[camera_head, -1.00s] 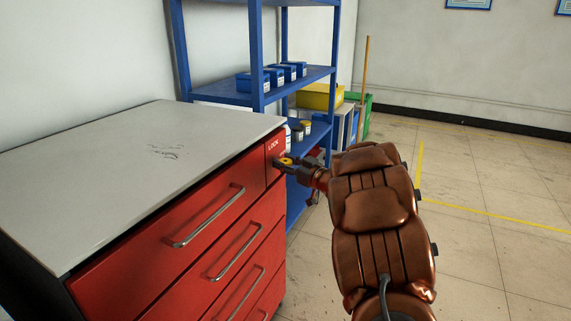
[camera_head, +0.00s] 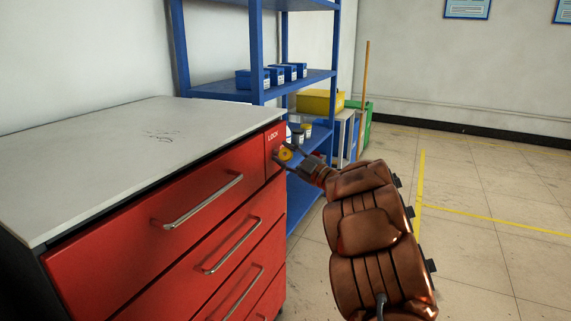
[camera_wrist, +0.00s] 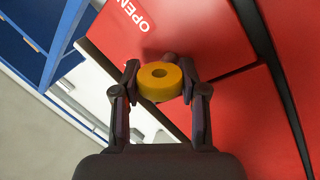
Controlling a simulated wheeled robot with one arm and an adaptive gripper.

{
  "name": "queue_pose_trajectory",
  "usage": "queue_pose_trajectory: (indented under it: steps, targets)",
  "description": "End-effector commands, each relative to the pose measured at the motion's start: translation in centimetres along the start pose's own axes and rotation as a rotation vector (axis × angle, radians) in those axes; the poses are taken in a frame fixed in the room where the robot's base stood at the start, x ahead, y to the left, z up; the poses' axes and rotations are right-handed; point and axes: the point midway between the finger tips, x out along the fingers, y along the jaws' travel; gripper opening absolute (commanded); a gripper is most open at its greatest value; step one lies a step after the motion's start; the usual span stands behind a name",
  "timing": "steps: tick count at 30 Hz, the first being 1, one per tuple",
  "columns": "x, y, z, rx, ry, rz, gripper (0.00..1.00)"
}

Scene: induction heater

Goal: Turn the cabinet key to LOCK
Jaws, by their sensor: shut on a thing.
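The red cabinet (camera_head: 150,215) has a light top, and a lock panel at its upper right front corner with the word LOCK (camera_head: 272,136). The yellow round key head (camera_head: 285,153) is at that panel, below the word. In the wrist view the key (camera_wrist: 160,80) is a yellow ring between the two fingers, in front of the red panel with the word OPEN (camera_wrist: 138,14) above it. My gripper (camera_head: 289,152) is shut on the key, with one finger on each side; it fills the lower middle of the wrist view (camera_wrist: 160,84). The key's shaft is mostly hidden.
Drawer handles (camera_head: 205,203) stick out from the cabinet front. A blue shelf (camera_head: 258,90) with small blue boxes stands behind the cabinet. A yellow bin (camera_head: 320,101) and a green bin (camera_head: 366,130) stand farther back. The tiled floor (camera_head: 470,230) at right is open.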

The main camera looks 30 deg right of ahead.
Motion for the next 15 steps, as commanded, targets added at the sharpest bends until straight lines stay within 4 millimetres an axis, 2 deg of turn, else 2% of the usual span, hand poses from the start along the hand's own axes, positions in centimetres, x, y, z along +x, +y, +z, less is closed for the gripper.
queue_pose_trajectory:
  steps: [1, 15]
  targets:
    - [-0.22, -0.39, 0.44, -0.044, 0.014, 0.000, 0.08]
    - [-0.26, -0.50, 0.52, -0.440, 0.141, -0.001, 0.08]
